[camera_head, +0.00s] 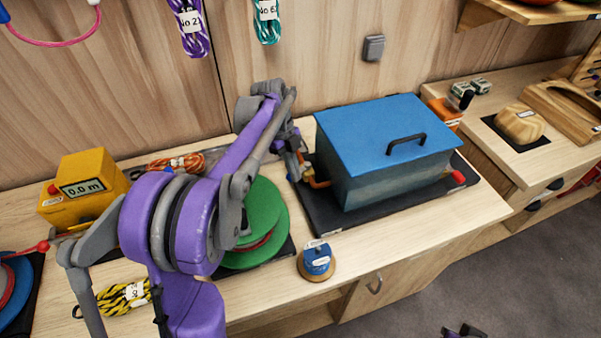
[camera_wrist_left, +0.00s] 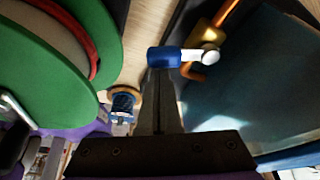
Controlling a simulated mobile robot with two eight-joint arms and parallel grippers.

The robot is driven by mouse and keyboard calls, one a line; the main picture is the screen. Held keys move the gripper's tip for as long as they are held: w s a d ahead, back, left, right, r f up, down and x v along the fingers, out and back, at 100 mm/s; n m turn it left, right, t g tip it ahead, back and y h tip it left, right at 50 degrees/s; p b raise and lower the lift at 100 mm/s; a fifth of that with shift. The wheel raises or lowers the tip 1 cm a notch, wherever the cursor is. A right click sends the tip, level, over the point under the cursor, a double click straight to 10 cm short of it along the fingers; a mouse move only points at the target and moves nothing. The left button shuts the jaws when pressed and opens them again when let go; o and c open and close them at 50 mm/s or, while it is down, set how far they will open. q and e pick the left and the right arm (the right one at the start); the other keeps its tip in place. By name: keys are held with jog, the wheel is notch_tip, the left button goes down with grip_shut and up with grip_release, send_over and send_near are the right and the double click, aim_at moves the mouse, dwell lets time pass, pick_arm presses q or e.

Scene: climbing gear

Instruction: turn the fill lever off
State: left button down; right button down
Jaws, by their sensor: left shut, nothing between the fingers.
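The fill lever (camera_head: 293,171) has a blue grip and sits at the left side of the blue-lidded tank (camera_head: 385,130), by a copper pipe. In the left wrist view the lever (camera_wrist_left: 164,57) shows close up, its blue grip left of a pale round hub, beside a brass fitting (camera_wrist_left: 210,40). My left gripper (camera_head: 294,151) is shut and empty, right by the lever. In the wrist view its fingertips (camera_wrist_left: 160,76) reach the blue grip's lower edge; I cannot tell whether they touch. A small dark part at the head view's bottom edge looks like my right gripper (camera_head: 464,331); its jaws are unclear.
A green reel (camera_head: 265,215) stands left of the tank, under my left arm. A small blue object on a round wooden base (camera_head: 317,262) is near the bench's front edge. A yellow box reading 0.0 m (camera_head: 83,187) is at the left. Bench right of the blue object is clear.

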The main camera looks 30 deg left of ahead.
pick_arm(q)
jog(key=shift+a, duration=0.45)
jog(key=shift+w, duration=0.1)
jog(key=shift+s+a, duration=0.3)
jog(key=shift+s, duration=0.5)
jog(key=s+v, duration=0.1)
jog(key=v, duration=0.9)
jog(key=shift+w+a+r, duration=0.15)
jog(key=shift+w+r, duration=0.2)
jog(key=shift+w, duration=0.15)
jog(key=shift+f, duration=0.1)
